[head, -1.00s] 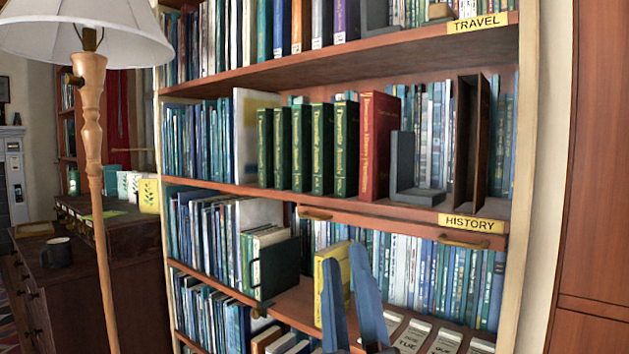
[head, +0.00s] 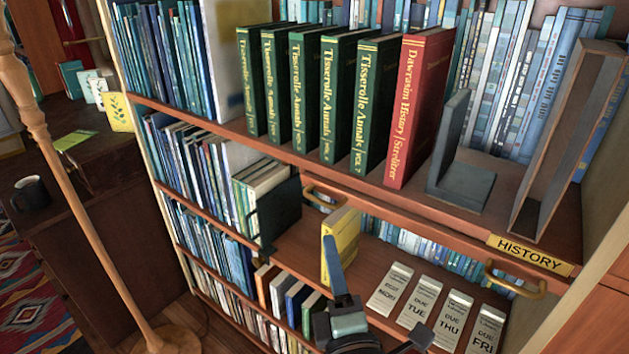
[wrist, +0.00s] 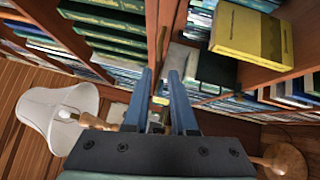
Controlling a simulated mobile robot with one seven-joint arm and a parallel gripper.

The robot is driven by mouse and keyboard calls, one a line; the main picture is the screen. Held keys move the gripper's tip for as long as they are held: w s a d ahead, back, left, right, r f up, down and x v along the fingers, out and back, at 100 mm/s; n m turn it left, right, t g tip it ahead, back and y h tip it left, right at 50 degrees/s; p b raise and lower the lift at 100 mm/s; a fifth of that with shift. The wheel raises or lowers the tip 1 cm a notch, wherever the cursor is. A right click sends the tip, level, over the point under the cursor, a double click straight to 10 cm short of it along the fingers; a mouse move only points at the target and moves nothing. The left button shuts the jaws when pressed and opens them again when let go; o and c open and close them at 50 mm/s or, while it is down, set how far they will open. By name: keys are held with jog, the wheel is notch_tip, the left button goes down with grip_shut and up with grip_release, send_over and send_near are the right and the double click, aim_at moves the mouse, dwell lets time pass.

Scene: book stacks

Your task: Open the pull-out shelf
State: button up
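The pull-out shelf is a thin reddish wooden board (head: 420,240) tucked under the shelf labelled HISTORY (head: 530,255). Its front carries two brass handles, a left handle (head: 325,197) and a right handle (head: 517,284). The board looks pushed in, its front about level with the bookcase. My gripper (head: 388,284) is below and in front of the board, between the two handles in the picture, and touches neither. Its blue fingers stand apart and look empty; they also show in the wrist view (wrist: 159,76).
Green volumes (head: 345,100) and a red book (head: 418,105) stand above. A yellow book (head: 341,240), a dark bookend (head: 279,215) and several DUE cards (head: 390,289) are on the shelf below. A floor lamp pole (head: 75,200) stands at left.

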aim_at(318, 198)
jog(key=w+p, duration=0.1)
jog(key=w, duration=0.3)
jog(key=w+a+r+p, duration=0.1)
jog(key=w, duration=0.2)
jog(key=w+a+p, duration=0.1)
jog(key=w, duration=0.3)
jog(key=shift+w+r, duration=0.3)
jog(key=shift+w, duration=0.05)
grip_shut()
dwell(1.0)
